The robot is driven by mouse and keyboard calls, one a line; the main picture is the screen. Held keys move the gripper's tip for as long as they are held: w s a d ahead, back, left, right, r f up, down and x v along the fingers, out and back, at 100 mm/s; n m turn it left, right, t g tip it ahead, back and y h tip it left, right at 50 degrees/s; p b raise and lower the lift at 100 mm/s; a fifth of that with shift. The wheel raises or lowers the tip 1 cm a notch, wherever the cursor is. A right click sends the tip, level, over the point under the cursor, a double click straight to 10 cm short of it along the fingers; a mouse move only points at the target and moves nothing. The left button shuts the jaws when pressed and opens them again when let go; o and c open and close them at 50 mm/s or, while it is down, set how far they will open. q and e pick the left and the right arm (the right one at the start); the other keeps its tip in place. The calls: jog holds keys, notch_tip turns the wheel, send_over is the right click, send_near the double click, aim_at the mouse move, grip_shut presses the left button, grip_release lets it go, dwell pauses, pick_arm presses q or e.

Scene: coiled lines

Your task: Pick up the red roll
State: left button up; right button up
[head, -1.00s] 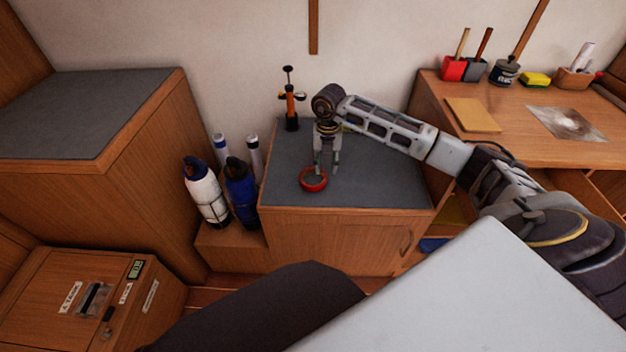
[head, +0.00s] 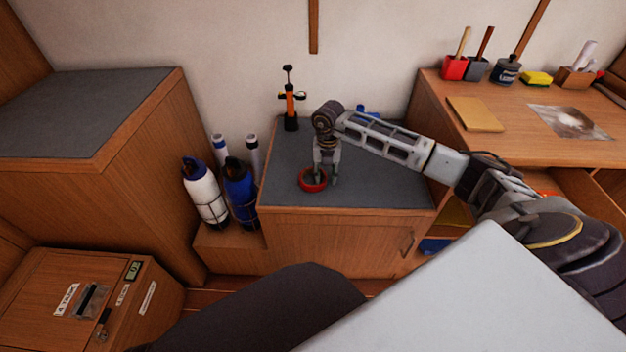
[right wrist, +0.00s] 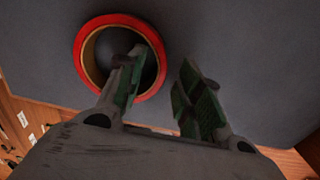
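The red roll (head: 313,181) lies flat on the grey top of the low cabinet (head: 385,185), near its front left. It is a red ring with a tan inner core. My right gripper (head: 326,181) points down at the roll and is open. In the right wrist view the roll (right wrist: 84,62) shows at upper left, and one finger of the gripper (right wrist: 160,85) overlaps its opening while the other is outside the ring to the right. I cannot tell whether the fingers touch it. My left gripper is not in view.
An orange and black pump (head: 290,105) stands at the cabinet's back left corner. A blue object (head: 368,111) is partly hidden behind my right arm. White and blue bottles (head: 204,192) stand left of the cabinet. A higher wooden desk (head: 510,135) is at right.

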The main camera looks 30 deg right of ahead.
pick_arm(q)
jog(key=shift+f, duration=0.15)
pick_arm(e)
grip_shut()
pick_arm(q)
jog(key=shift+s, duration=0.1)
pick_arm(e)
jog(key=shift+r, duration=0.1)
